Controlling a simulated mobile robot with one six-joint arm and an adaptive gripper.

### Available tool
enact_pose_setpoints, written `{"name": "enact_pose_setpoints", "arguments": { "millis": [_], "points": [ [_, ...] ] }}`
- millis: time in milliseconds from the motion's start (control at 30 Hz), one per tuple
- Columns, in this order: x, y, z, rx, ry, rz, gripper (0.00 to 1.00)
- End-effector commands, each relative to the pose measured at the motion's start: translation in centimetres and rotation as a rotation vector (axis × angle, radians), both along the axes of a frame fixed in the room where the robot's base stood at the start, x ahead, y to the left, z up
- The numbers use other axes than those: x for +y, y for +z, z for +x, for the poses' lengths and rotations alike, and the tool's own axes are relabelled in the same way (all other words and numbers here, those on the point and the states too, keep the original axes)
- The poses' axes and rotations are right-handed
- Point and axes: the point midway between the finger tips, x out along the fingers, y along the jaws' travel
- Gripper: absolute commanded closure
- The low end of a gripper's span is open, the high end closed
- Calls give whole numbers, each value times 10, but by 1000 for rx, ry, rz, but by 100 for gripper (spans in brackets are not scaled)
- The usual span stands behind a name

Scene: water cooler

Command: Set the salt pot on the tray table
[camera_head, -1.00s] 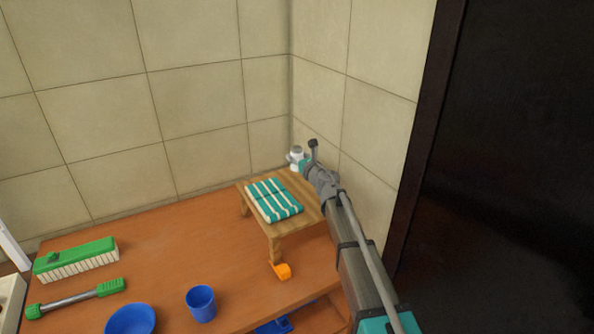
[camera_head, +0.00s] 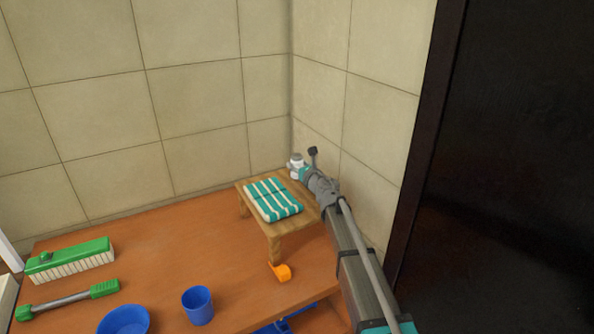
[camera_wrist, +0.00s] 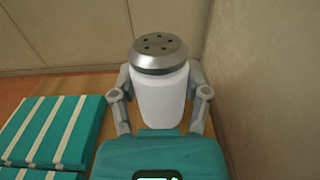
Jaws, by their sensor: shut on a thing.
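The salt pot (camera_head: 296,160) is white with a grey lid; the lid's holes show in the wrist view (camera_wrist: 160,100). My gripper (camera_head: 300,173) is shut on it, with one finger on each side of the white body in the wrist view (camera_wrist: 159,92). The pot is upright at the back right corner of the small wooden tray table (camera_head: 277,226). Its base is hidden by my gripper, so I cannot tell whether it touches the tabletop.
A folded teal and white striped cloth (camera_head: 273,200) covers much of the tray table. Tiled walls stand close behind and to the right. An orange object (camera_head: 281,272), blue cup (camera_head: 198,305), blue bowl (camera_head: 124,321) and green brush (camera_head: 71,259) are on the brown table.

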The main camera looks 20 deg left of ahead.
Motion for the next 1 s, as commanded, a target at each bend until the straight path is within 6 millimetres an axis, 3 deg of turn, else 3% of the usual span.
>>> {"name": "enact_pose_setpoints", "arguments": {
  "millis": [500, 533, 700, 1000],
  "points": [
    [0, -5, 0, 0, 0, 0, 90],
    [0, -5, 0, 0, 0, 0, 38],
    [0, -4, 0, 0, 0, 0, 6],
    [0, -4, 0, 0, 0, 0, 6]
  ]
}}
